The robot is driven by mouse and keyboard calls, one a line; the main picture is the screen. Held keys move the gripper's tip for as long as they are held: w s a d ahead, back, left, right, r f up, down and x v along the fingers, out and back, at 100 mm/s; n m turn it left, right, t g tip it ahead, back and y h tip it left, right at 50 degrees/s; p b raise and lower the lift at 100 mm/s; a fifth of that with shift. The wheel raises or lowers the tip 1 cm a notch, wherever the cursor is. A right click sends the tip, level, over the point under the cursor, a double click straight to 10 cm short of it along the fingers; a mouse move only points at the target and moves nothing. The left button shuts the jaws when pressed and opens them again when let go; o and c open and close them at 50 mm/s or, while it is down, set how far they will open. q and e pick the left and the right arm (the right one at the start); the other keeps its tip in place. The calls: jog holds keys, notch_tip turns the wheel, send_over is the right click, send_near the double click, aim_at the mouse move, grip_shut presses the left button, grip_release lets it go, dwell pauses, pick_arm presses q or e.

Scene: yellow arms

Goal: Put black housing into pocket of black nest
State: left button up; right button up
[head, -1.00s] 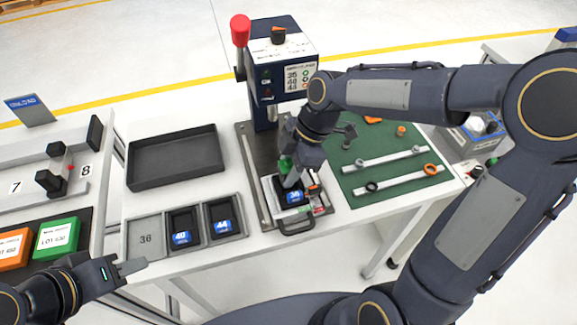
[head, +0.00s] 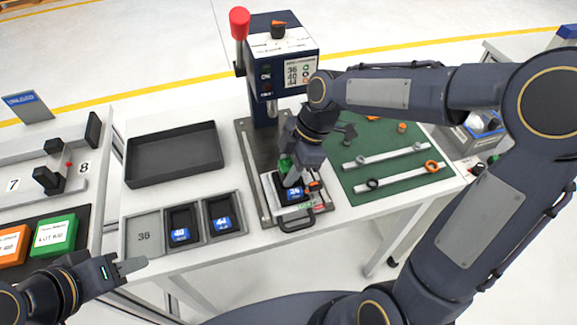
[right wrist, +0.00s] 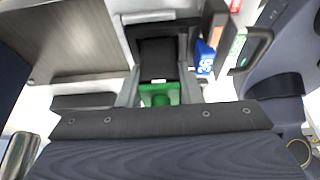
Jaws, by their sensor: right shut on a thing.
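The black housing (head: 294,195) with a blue 36 label is at the front of the press, over the light carriage that carries the black nest. In the right wrist view, a black block (right wrist: 157,58) sits between my fingers, with the blue 36 label (right wrist: 205,57) to its right. My right gripper (head: 289,180) points down and is shut on the housing; a green part shows beside its fingers. The gripper and housing hide the nest's pocket, so I cannot tell how deep the housing sits. My left gripper (head: 130,266) is empty, away at the lower left; its finger gap is unclear.
The press (head: 283,60) with its red-knobbed lever stands behind the carriage. A tray (head: 182,222) holds housings 40 and 44; its 36 compartment is empty. An empty black tray (head: 175,180) lies behind it. A green mat (head: 385,190) with rods and rings is to the right.

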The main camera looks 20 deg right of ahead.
jog(key=shift+f, duration=0.2)
jog(key=o, duration=1.1)
jog(key=shift+c, duration=0.2)
jog(key=shift+r, duration=0.1)
jog(key=v, duration=0.7)
jog(key=shift+r, duration=0.4)
jog(key=shift+d, duration=0.15)
jog(key=s+d+f+m+t, duration=0.1)
jog(key=s+d+m+t, duration=0.2)
jog(key=s+m, duration=0.5)
jog(key=s+d+f+m+t, duration=0.1)
jog(key=s+d+m+t, duration=0.1)
jog(key=s+m, duration=0.6)
jog(key=d+m, duration=0.1)
jog(key=m, duration=0.3)
jog(key=shift+s+t+h, duration=0.2)
jog(key=shift+t+h, duration=0.2)
